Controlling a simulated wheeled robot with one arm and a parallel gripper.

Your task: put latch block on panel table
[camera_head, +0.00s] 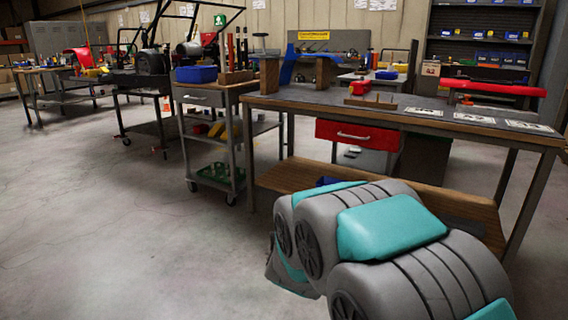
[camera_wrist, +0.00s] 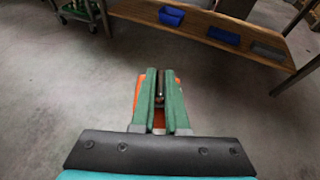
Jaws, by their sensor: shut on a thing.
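My gripper (camera_wrist: 160,76) shows in the wrist view, its two green fingers shut on an orange block (camera_wrist: 159,119) with a dark metal pin between them. This looks like the latch block, mostly hidden by the fingers. It is held above bare floor, short of a low wooden shelf. In the head view my arm hides the gripper and the block. A long grey-topped table (camera_head: 340,110) with a wooden edge stands ahead; I cannot tell for sure that it is the panel table. Its right part carries flat printed cards (camera_head: 473,118).
A red drawer (camera_head: 350,134) hangs below. Blue bins (camera_wrist: 223,36) sit on the low shelf. A wheeled cart (camera_head: 208,96) stands left. Floor at left is clear.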

